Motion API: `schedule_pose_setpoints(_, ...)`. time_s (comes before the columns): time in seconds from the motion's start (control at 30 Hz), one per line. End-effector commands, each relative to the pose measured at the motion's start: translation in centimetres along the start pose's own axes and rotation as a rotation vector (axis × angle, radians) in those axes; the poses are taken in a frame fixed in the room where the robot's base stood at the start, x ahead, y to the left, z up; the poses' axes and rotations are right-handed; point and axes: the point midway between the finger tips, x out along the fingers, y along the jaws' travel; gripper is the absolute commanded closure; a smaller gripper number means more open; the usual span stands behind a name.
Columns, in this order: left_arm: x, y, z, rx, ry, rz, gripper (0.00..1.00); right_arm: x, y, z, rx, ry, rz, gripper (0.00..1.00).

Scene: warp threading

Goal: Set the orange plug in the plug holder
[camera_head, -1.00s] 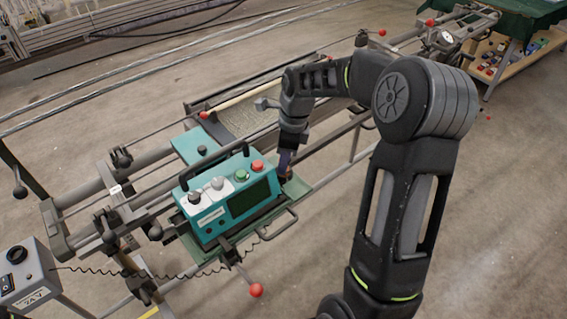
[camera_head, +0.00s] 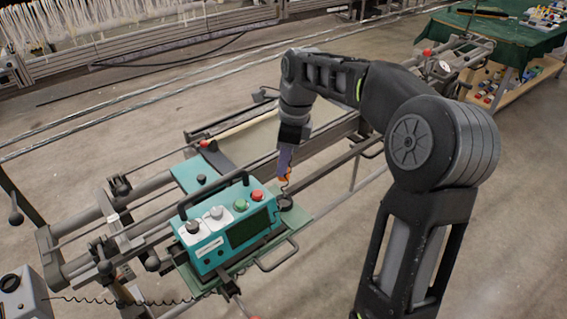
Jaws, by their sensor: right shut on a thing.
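My right gripper (camera_head: 285,162) points down just right of the teal control box (camera_head: 228,236). It is shut on the orange plug (camera_head: 285,178), of which only a small orange part shows at the fingertips. My left gripper is not in view.
The box has a handle, a red knob (camera_head: 257,195) and a green knob. Metal rails of the frame (camera_head: 330,165) run behind it. A grey box (camera_head: 22,292) is at the lower left. A green-covered table (camera_head: 520,35) stands at the far right.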

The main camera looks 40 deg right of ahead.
Motion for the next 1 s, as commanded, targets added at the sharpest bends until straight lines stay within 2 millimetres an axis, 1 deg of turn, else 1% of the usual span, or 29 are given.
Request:
schedule_pose_setpoints(0.33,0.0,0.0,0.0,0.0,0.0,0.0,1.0,0.0,0.0,0.0,0.0,0.0,0.0,1.0)
schedule_pose_setpoints(0.47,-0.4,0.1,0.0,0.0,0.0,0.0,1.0,-0.4,0.0,0.1,0.0,0.0,0.0,1.0)
schedule_pose_setpoints(0.9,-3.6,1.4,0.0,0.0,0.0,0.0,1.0,-4.2,0.0,0.7,-0.001,0.0,0.0,1.0)
schedule_pose_setpoints(1.0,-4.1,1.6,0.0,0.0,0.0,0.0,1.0,-4.8,0.0,0.8,-0.001,0.0,0.0,1.0)
